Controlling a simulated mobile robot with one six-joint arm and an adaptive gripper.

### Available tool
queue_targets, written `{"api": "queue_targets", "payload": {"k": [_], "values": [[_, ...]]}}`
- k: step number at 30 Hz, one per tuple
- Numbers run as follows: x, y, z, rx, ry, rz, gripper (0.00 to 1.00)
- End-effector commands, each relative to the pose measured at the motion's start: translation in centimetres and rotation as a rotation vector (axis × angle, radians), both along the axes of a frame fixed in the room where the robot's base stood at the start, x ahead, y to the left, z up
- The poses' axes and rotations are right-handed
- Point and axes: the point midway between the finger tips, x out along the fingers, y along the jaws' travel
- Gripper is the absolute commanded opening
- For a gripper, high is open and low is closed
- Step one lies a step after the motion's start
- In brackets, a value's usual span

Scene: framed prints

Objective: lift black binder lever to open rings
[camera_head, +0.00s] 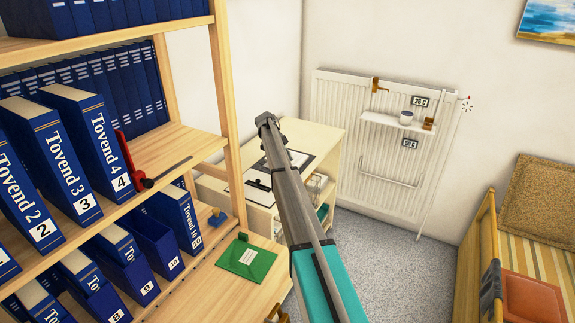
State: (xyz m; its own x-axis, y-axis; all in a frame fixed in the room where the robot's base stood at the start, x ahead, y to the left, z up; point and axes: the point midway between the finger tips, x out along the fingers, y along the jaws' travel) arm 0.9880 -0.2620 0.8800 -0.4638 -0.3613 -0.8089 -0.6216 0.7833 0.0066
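What looks like the black binder (258,186) lies open on top of a cream cabinet, with white sheets and dark edges showing on both sides of my arm. My grey and teal arm crosses in front of it and hides its middle. The lever and rings cannot be made out. My gripper (267,120) seems to be the dark end of the arm, which shows at the back left edge of the cabinet top in the picture. Its fingers are too small to read, and I cannot tell whether it touches the binder.
A wooden shelf (229,100) with several blue binders stands at left. A red clamp-like item (130,162) and a green folder (246,257) lie on its boards. The cream cabinet (325,140) stands before a white radiator (345,105). A wooden bench (484,240) is at right. Grey floor (395,255) is clear between.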

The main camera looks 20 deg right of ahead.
Motion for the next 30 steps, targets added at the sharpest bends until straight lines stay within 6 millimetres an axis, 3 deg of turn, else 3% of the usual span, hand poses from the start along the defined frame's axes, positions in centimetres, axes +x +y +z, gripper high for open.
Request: {"api": "queue_targets", "payload": {"k": [15,30], "values": [[-0.1,-0.1,2.2,0.033,0.011,0.043,0.43],[-0.2,-0.2,2.4,0.137,0.048,0.198,0.43]]}}
